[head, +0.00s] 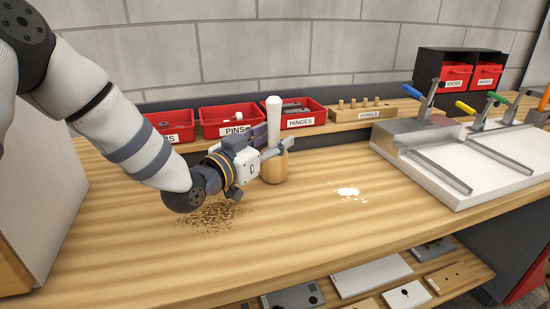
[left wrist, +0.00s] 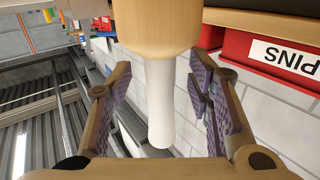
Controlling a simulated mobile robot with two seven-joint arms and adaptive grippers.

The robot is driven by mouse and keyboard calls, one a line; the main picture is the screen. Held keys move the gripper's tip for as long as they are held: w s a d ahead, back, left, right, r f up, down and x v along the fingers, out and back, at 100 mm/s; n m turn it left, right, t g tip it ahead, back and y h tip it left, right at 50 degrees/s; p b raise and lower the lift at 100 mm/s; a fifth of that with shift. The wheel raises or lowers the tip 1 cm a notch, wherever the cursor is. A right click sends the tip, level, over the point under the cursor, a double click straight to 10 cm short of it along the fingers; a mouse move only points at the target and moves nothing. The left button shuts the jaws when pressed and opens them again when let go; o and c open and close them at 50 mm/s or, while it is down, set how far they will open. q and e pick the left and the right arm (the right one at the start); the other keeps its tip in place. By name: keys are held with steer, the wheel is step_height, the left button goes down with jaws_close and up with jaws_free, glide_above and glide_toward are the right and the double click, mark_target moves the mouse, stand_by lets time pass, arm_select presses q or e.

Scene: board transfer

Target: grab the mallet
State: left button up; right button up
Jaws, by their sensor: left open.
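The mallet (head: 274,168) stands upright on the bench, its round wooden head down and its white handle (head: 273,121) pointing up. My left gripper (head: 268,142) reaches in from the left at the handle, just above the head. In the left wrist view, which is upside down, the wooden head (left wrist: 160,28) is at the top and the white handle (left wrist: 159,100) hangs between the two fingers of my open left gripper (left wrist: 162,92). A gap shows on each side of the handle. My right gripper is not in view.
Red bins labelled PINS (head: 230,122) and HINGES (head: 304,115) stand close behind the mallet. A dowel block (head: 362,110) is further right. Wood shavings (head: 212,214) and a white patch (head: 351,193) lie on the bench. A white clamp fixture (head: 450,165) is at the right. The front middle is clear.

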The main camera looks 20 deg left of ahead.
arm_select(q)
steer(key=shift+w+d+f, duration=0.1)
steer(key=shift+w, duration=0.35)
jaws_close()
steer(key=shift+r, duration=0.25)
